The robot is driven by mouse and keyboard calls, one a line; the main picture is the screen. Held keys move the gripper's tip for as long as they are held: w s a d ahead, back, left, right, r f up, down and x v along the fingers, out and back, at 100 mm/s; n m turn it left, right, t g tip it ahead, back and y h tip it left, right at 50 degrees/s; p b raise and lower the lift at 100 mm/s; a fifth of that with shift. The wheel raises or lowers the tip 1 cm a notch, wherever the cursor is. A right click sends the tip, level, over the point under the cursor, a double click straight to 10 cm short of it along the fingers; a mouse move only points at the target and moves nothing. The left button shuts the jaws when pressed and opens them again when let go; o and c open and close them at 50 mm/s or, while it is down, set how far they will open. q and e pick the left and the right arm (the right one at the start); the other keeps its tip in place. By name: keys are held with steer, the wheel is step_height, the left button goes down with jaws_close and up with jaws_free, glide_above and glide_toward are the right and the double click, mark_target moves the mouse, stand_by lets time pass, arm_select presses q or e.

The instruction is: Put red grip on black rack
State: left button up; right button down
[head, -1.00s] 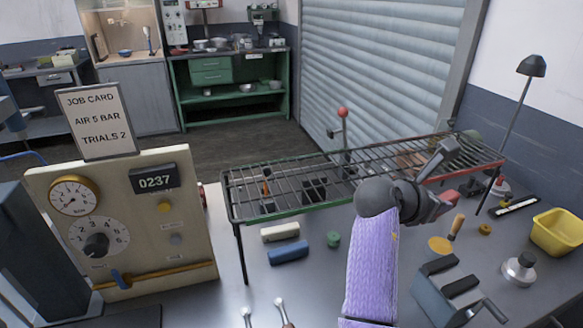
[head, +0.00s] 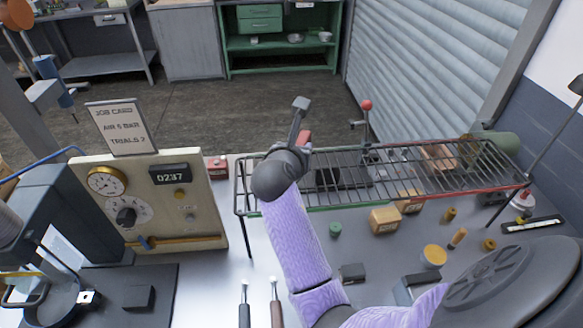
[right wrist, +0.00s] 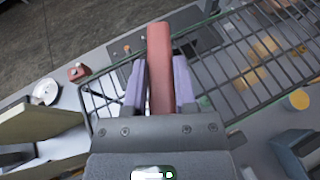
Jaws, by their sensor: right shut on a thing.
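The red grip (right wrist: 159,75) is held between the two purple fingers of my right gripper (right wrist: 160,88) in the right wrist view. In the head view the red grip (head: 305,139) shows as a small red piece beside my right gripper (head: 301,122). The dark wire rack (head: 400,170) stands on legs on the table, with a front rail green at left and red at right. My gripper and the grip are over the rack's left part; the height above the wires is hard to tell. The rack also shows in the right wrist view (right wrist: 238,62). My left gripper is not in view.
A panel with gauge and job card (head: 150,205) stands left of the rack. A red lever (head: 366,106) rises behind the rack. Wooden blocks (head: 385,220) and a green knob (head: 335,230) lie under or before it. Two handled tools (head: 276,300) lie at the front.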

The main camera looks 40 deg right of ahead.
step_height(320, 180, down, 6)
steer(key=shift+f+b, duration=0.2)
steer(key=shift+b, duration=0.75)
steer(key=shift+r, duration=0.1)
steer(key=shift+c, duration=2)
jaws_free()
